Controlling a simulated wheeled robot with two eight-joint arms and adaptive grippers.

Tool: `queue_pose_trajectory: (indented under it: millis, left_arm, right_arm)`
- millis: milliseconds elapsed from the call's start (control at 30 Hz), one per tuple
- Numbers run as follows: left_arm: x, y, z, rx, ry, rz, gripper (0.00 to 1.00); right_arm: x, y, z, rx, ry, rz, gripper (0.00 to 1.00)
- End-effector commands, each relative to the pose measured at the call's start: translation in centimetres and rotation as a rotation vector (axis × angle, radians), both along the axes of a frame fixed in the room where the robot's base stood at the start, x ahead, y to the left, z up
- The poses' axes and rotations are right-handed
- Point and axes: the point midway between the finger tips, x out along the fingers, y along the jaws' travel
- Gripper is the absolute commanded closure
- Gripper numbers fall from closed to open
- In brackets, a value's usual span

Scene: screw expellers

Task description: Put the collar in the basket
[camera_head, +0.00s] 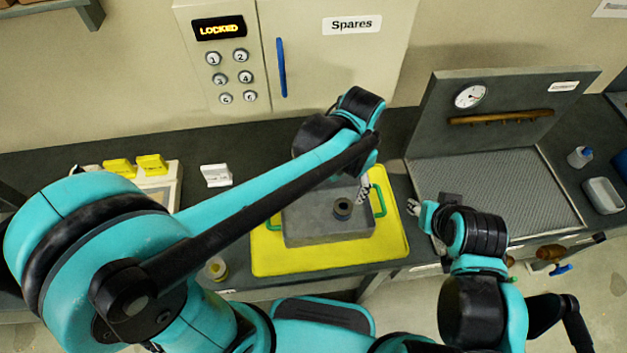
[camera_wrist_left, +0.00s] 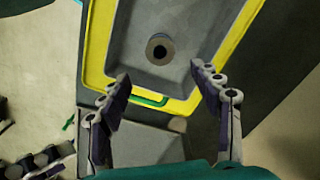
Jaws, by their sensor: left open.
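The collar, a small dark ring with a hole (camera_head: 343,209), sits on the floor of a shallow grey basket with green handles (camera_head: 300,238). In the left wrist view the collar (camera_wrist_left: 160,50) shows as a brownish ring around a dark hole, inside the grey basket (camera_wrist_left: 200,25). My left gripper (camera_head: 363,189) hangs above the right part of the basket, near its right handle. In the left wrist view its fingers (camera_wrist_left: 160,76) are spread apart with nothing between them, and the collar appears beyond the tips. My right gripper (camera_head: 416,206) is right of the basket; its finger opening is unclear.
The basket stands on a yellow tray (camera_head: 265,262) on the dark counter. A grey ribbed panel (camera_head: 490,190) with a gauge board (camera_head: 510,100) is on the right. A white card (camera_head: 216,175) and yellow blocks (camera_head: 150,165) are on the left. A locked cabinet (camera_head: 330,75) stands behind.

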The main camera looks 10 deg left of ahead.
Motion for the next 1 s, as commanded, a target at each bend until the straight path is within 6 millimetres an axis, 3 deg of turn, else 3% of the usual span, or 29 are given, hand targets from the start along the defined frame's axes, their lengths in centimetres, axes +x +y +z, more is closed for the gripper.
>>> queue_pose_trajectory:
  millis: [167, 400, 600, 800, 1000]
  left_arm:
    - [-0.2, 1.9, 0.8, -0.02, -0.043, 0.055, 0.36]
    - [-2.1, 10.0, 3.4, -0.113, -0.275, 0.326, 0.36]
    - [-4.2, 15.6, 4.1, -0.176, -0.479, 0.537, 0.36]
    - [-5.2, 17.9, 4.0, -0.204, -0.585, 0.635, 0.36]
    - [-5.3, 18.2, 4.0, -0.208, -0.6, 0.648, 0.36]
  right_arm:
    - [0.0, 0.0, 0.0, 0.0, 0.0, 0.0, 0.6]
    - [0.0, 0.0, 0.0, 0.0, 0.0, 0.0, 0.6]
    - [0.0, 0.0, 0.0, 0.0, 0.0, 0.0, 0.6]
    - [0.0, 0.0, 0.0, 0.0, 0.0, 0.0, 0.6]
    - [0.0, 0.0, 0.0, 0.0, 0.0, 0.0, 0.6]
